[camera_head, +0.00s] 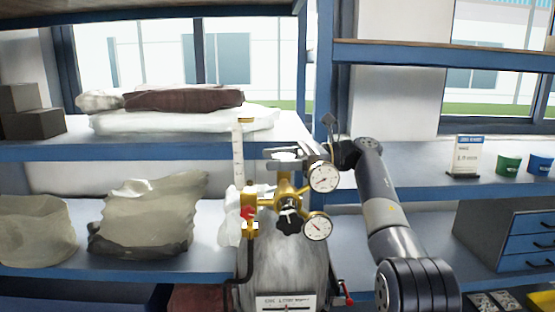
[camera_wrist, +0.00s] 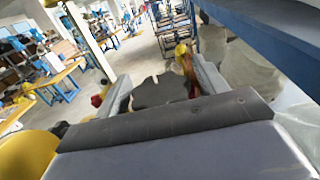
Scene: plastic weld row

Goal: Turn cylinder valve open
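The grey gas cylinder (camera_head: 285,258) stands upright in front of the shelves, with a brass regulator (camera_head: 287,190) and two white-faced gauges (camera_head: 323,177) at its top. A black knob (camera_head: 289,221) sits on the regulator's front. My gripper (camera_head: 285,155) reaches in from the right at the top of the brass fitting, where it hides the valve's handle. In the wrist view, a dark, lobed handle (camera_wrist: 160,91) lies between the two parted fingers of my gripper (camera_wrist: 160,78). The fingers flank it; firm contact does not show.
A white flow tube (camera_head: 238,155) with a red knob (camera_head: 247,211) rises just left of the regulator. Blue shelves (camera_head: 130,150) with wrapped bundles stand behind. Green and blue cups (camera_head: 509,164) sit on the right shelf, above a drawer unit (camera_head: 520,240).

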